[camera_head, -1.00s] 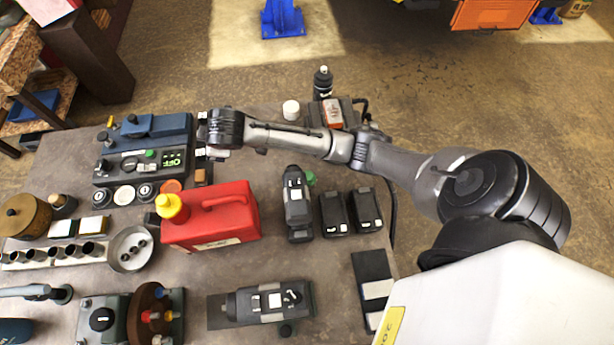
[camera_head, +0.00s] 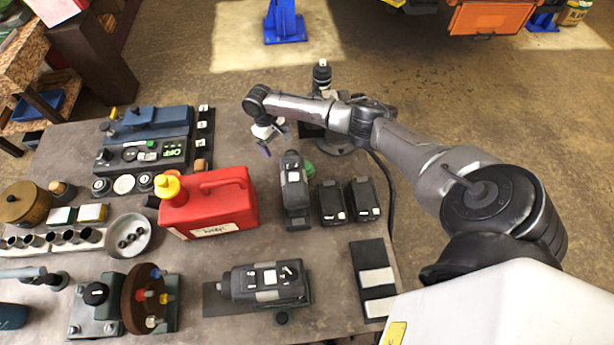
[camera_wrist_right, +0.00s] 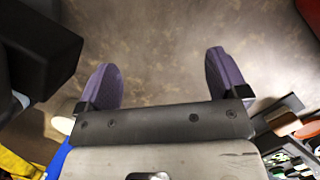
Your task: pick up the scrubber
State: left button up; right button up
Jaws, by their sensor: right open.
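No object in view is plainly a scrubber, so I cannot tell which one it is. A dark grey handheld tool (camera_head: 294,183) with a light label lies to the right of the red can, with a green round part beside it. A similar dark tool (camera_head: 266,283) lies on a dark plate at the front. My right gripper (camera_head: 271,138) is above the back of the table, behind and left of the first tool. Its two purple fingertips are apart with nothing between them in the right wrist view (camera_wrist_right: 164,78). My left gripper is not in view.
A red can (camera_head: 215,205) with a yellow cap stands mid-table. Two black battery-like blocks (camera_head: 333,203) lie right of the first tool. A metal bowl (camera_head: 129,236) and control panels (camera_head: 145,155) are at left. A dark bottle (camera_head: 322,76) stands near the back edge, behind my arm.

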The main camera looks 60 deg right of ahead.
aim_at(306, 165)
jog(key=s+p, duration=0.1)
jog(key=s, duration=0.1)
jog(key=s+p, duration=0.1)
jog(key=s, duration=0.2)
jog(key=s+a+p, duration=0.1)
jog(key=s, duration=0.2)
jog(key=shift+s+a+r, duration=0.1)
jog(key=shift+s+r, duration=0.05)
jog(key=shift+s, duration=0.05)
jog(key=shift+s+a+p, duration=0.2)
jog(key=shift+s+p, duration=0.25)
jog(key=shift+s, duration=0.45)
jog(key=x, duration=0.4)
jog(key=shift+s+a+f, duration=0.15)
jog(key=shift+s+f, duration=0.15)
jog(key=shift+s, duration=0.15)
jog(key=shift+s+f, duration=0.1)
jog(key=shift+f, duration=0.25)
jog(key=shift+c, duration=0.2)
jog(key=c, duration=1)
jog(key=shift+o, duration=0.2)
jog(key=shift+r, duration=0.15)
